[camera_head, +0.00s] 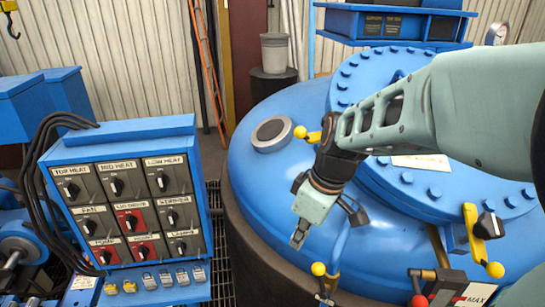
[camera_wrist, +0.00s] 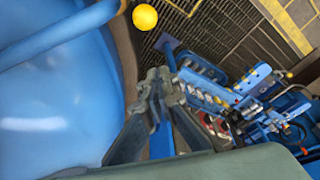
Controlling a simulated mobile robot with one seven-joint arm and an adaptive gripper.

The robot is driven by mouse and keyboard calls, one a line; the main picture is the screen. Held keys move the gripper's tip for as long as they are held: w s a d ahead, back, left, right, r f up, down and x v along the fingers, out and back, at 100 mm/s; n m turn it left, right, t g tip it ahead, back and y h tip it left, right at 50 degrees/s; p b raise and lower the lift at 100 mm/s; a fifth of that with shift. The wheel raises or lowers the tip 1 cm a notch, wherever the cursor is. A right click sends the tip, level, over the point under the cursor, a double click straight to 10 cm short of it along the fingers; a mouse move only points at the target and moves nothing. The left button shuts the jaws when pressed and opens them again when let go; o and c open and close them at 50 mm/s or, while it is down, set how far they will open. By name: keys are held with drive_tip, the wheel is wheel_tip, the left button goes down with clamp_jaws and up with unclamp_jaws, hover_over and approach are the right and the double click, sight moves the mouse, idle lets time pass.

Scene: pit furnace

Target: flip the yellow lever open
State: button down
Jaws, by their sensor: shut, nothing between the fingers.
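Several yellow lever parts show in the head view, and I cannot tell which one the task means. A thick yellow lever (camera_head: 471,222) with a yellow ball end stands at the right of the blue furnace lid. A short lever with a yellow ball (camera_head: 300,132) is partly behind my arm. Another yellow ball knob (camera_head: 318,269) stands at the front rim, below my gripper (camera_head: 299,236). My gripper is shut and empty, pointing down above the furnace's front left edge, apart from the knobs. In the wrist view, one yellow ball (camera_wrist: 145,17) shows beyond my gripper (camera_wrist: 157,82).
The blue furnace (camera_head: 265,195) fills the middle and right. A control panel (camera_head: 125,205) with several dials stands left. A red ball knob (camera_head: 419,301) is at the front right. A grey bin (camera_head: 275,52) stands behind. My arm hides part of the lid.

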sight(321, 281)
drive_tip(key=d+f, duration=0.1)
drive_tip(key=f+b, duration=0.1)
drive_tip(key=f, duration=0.1)
drive_tip(key=s+d+f, duration=0.1)
drive_tip(key=f, duration=0.1)
drive_tip(key=shift+s+d+b, duration=0.1)
drive_tip(key=shift+d+b, duration=0.2)
drive_tip(key=shift+b, duration=0.05)
idle(0.3)
